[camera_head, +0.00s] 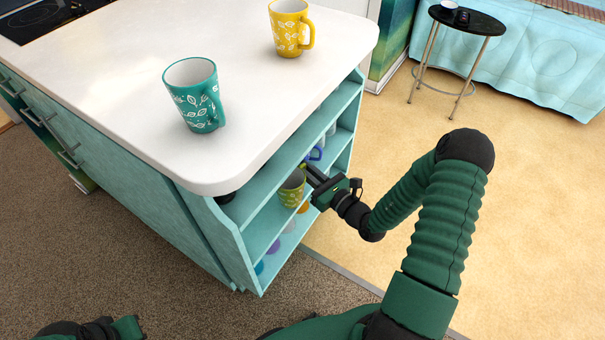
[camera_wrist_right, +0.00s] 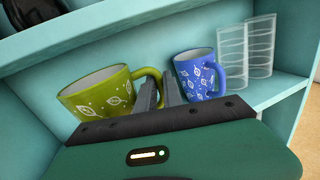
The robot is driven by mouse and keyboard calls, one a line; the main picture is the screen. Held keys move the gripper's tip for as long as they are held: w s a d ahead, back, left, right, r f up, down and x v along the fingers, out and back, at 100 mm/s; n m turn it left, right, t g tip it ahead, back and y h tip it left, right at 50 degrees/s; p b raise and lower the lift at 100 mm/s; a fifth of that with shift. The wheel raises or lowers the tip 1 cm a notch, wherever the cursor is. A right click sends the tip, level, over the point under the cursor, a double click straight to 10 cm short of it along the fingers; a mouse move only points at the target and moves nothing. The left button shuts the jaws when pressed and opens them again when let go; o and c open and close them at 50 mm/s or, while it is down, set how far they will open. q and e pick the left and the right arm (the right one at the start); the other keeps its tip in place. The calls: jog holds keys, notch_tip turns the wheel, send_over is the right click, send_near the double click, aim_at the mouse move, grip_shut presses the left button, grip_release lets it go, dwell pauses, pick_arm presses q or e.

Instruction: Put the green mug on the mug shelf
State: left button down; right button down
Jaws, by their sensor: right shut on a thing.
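The green mug (camera_head: 291,190) is yellow-green with a pale leaf pattern. It is inside the open shelf unit (camera_head: 258,232) at the counter's end, on the middle level; I cannot tell whether its base touches the board. My right gripper (camera_head: 311,174) reaches in from the right and is shut on the mug's handle. In the right wrist view the fingers (camera_wrist_right: 161,94) close at the handle of the green mug (camera_wrist_right: 92,98), whose lower part is hidden by the gripper body. My left gripper (camera_head: 112,328) is partly cut off at the bottom edge; its jaws are unclear.
A blue mug (camera_wrist_right: 196,74) stands right of the green mug, close to the fingers, with clear glasses (camera_wrist_right: 245,50) beyond it. A shelf board (camera_head: 290,165) lies just above. A teal mug (camera_head: 196,95) and a yellow mug (camera_head: 288,27) stand on the white counter (camera_head: 250,90).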

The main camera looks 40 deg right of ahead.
jog(key=w+f+b, duration=0.1)
jog(key=f, duration=0.1)
jog(key=w+d+f+b, duration=0.1)
jog(key=w+b, duration=0.1)
jog(key=shift+w+d+f, duration=0.15)
jog(key=shift+w+f, duration=0.05)
jog(key=shift+f, duration=0.25)
jog(key=shift+d, duration=0.25)
jog(key=c, duration=1.8)
grip_release()
jog(key=shift+c, duration=0.2)
jog(key=o, duration=0.3)
jog(key=shift+a, duration=0.1)
jog(key=shift+o, duration=0.2)
